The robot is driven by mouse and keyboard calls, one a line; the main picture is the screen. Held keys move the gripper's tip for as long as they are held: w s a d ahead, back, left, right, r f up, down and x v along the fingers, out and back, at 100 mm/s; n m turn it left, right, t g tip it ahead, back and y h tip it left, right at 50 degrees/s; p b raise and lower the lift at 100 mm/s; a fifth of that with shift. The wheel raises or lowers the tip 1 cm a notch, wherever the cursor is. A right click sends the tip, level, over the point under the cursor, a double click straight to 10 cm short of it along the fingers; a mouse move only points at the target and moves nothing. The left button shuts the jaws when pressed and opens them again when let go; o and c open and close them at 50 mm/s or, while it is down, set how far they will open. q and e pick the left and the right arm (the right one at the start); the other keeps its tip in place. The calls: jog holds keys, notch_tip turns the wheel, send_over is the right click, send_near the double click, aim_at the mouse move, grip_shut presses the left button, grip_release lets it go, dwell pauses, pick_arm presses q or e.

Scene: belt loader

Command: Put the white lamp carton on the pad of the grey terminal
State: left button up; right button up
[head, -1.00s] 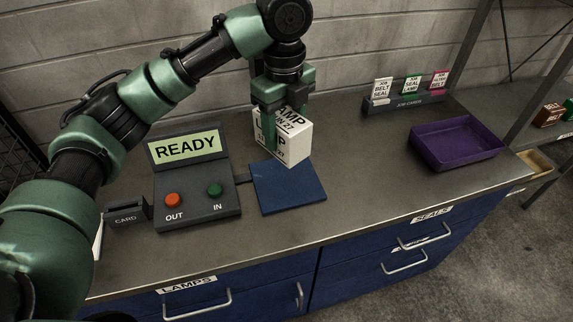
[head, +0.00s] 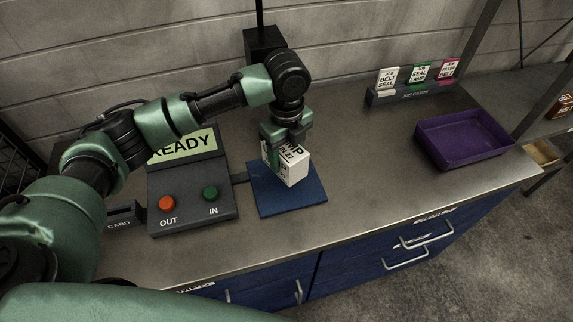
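The white lamp carton (head: 292,168) is a small box with black print, over the blue pad (head: 291,202) beside the grey terminal (head: 193,192). Its base looks to be on the pad or just above it; I cannot tell which. My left gripper (head: 284,150) points down at the carton with its fingers on either side, closed on it. My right gripper is not in view.
A purple tray (head: 462,141) stands at the right of the counter. A job card holder (head: 412,92) with several cards is at the back. A card slot (head: 121,218) is left of the terminal. The counter between pad and tray is clear.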

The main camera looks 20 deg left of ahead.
pick_arm(q)
jog(key=shift+f, duration=0.65)
notch_tip(320, 180, down, 3)
jog(key=shift+f+p, duration=0.2)
jog(key=shift+p, duration=0.2)
jog(key=shift+f, duration=0.15)
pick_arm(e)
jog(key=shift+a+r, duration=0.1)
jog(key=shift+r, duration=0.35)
pick_arm(q)
jog(key=o, duration=1.5)
jog(key=shift+f, duration=0.1)
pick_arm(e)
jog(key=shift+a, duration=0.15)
